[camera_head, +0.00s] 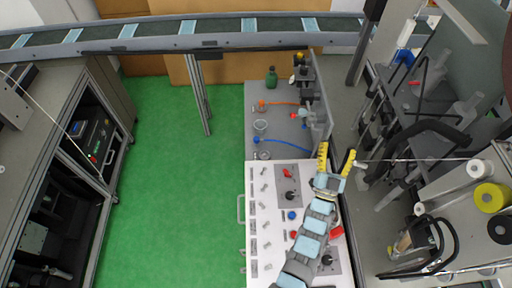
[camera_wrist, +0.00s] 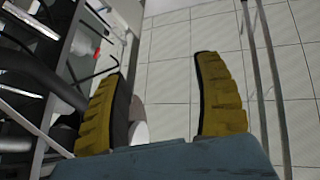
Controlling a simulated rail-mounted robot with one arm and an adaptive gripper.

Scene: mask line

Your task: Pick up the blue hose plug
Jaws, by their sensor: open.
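A blue hose (camera_head: 283,147) lies on the grey bench top in the head view, left of my gripper. Its blue plug (camera_head: 256,140) appears at the left end, near small glass-like pieces, but is too small to make out well. My gripper (camera_head: 336,150) has yellow fingers spread apart, beside the bench's right edge and away from the plug. In the wrist view, the gripper (camera_wrist: 160,68) is open with nothing held, over pale floor tiles. The blue hose and plug are not in the wrist view.
An orange hose (camera_head: 280,103) and a green bottle (camera_head: 271,78) are on the bench (camera_head: 255,97). An upright panel (camera_head: 320,98) stands at its right edge. A white control panel (camera_head: 262,225) lies nearer. Machinery with rolls (camera_head: 491,197) crowds the right. Green floor (camera_head: 180,190) is clear.

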